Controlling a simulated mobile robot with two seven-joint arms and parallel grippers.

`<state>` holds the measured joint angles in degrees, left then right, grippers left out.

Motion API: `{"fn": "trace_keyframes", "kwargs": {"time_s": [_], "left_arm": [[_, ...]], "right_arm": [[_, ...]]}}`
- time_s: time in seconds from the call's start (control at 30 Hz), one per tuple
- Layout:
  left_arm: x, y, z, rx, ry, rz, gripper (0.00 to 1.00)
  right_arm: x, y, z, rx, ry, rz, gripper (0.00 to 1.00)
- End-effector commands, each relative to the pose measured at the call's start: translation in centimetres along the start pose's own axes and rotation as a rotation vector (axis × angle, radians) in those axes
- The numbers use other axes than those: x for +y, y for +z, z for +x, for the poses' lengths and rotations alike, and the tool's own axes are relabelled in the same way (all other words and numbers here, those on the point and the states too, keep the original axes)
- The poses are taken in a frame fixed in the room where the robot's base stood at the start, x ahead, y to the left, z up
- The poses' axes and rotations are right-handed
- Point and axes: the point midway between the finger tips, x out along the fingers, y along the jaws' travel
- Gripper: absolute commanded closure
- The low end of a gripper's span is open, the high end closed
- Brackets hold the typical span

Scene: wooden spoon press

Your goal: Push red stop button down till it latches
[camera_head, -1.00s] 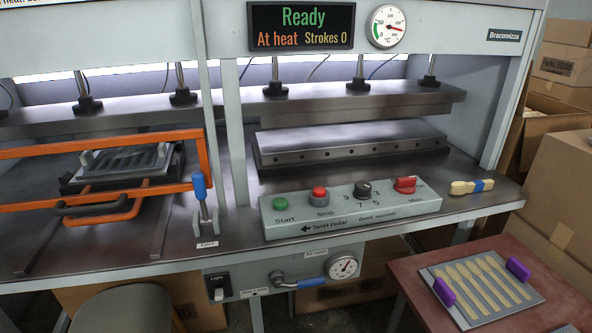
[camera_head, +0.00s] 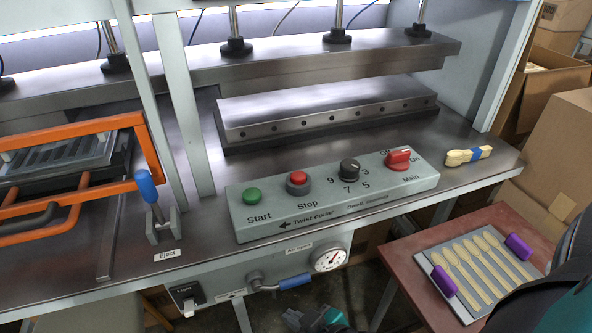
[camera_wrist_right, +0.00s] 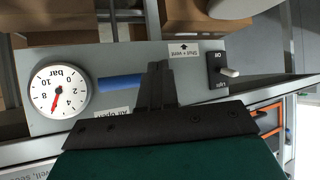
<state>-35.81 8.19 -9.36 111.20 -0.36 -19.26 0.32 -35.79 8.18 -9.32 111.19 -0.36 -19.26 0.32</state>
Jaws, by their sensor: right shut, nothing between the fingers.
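The red stop button (camera_head: 298,177) sits in a grey collar on the pale control box (camera_head: 335,205), above the word "Stop". Its red cap stands proud of the collar; I cannot tell whether it is latched. My right gripper (camera_head: 295,318) is low at the bottom edge of the head view, below and in front of the box, well apart from the button. In the right wrist view its fingers (camera_wrist_right: 157,85) are shut and empty, in front of the lower panel. The button is not in the wrist view. My left gripper is not in view.
The green start button (camera_head: 252,196), black dial (camera_head: 349,169) and red main switch (camera_head: 398,159) share the box. Below are a blue-handled valve (camera_head: 294,282) and a gauge (camera_head: 330,258). The eject lever (camera_head: 148,187) stands left. A spoon tray (camera_head: 440,262) lies on the right-hand table.

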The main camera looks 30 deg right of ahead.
Motion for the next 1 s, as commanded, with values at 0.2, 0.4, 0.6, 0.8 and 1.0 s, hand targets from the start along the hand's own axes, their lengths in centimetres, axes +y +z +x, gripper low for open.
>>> {"fn": "trace_keyframes", "kwargs": {"time_s": [0.2,0.4,0.6,0.8,1.0], "left_arm": [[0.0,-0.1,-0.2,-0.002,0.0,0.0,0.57],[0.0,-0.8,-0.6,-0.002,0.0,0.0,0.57],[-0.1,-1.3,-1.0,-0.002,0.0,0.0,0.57],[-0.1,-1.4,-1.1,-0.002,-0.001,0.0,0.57],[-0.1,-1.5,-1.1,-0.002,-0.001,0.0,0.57]], "right_arm": [[0.4,-1.0,-0.3,-0.024,0.007,-0.017,1.0],[2.5,-5.2,-1.7,-0.1,0.065,-0.068,1.0],[6.0,-11.0,-4.0,-0.113,0.193,-0.141,1.0],[9.2,-18.2,-4.5,0.093,0.318,-0.267,1.0],[10.0,-28.3,-5.8,0.473,0.384,-0.515,1.0]]}}
